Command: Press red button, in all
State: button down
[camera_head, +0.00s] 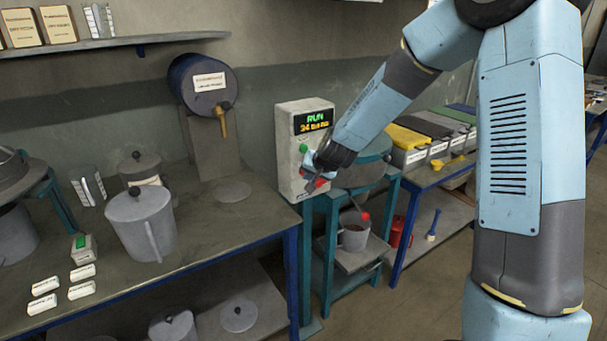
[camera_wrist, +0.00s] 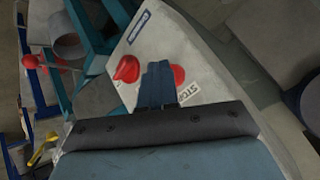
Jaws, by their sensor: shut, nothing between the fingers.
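A pale control box (camera_head: 289,150) stands at the middle of the head view, with a lit display (camera_head: 314,121) reading RUN and a green button (camera_head: 303,148). Red shows low on its front, beside my gripper (camera_head: 318,175). In the wrist view, the box face has a red knob (camera_wrist: 127,69) at left and a red button (camera_wrist: 179,75) by a STOP label (camera_wrist: 189,91). My shut, empty gripper (camera_wrist: 158,72) lies in front of the face between the two and partly covers the red button. I cannot tell whether the fingertips touch it.
A workbench (camera_head: 215,222) with a lidded can (camera_head: 140,222) is at left. Another bench with several coloured stacks (camera_head: 405,137) is at right.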

jog(key=shift+w+a, duration=0.15)
jog(key=shift+w, duration=0.05)
dwell(0.3)
jog(key=shift+s, duration=0.1)
jog(key=shift+s+d, duration=0.5)
jog(key=shift+s, duration=0.15)
dwell(0.3)
jog(key=s+d, duration=0.1)
jog(key=s, duration=0.1)
jog(key=s+d, duration=0.1)
jog(key=s, duration=0.1)
jog(key=shift+d, duration=0.4)
dwell(0.6)
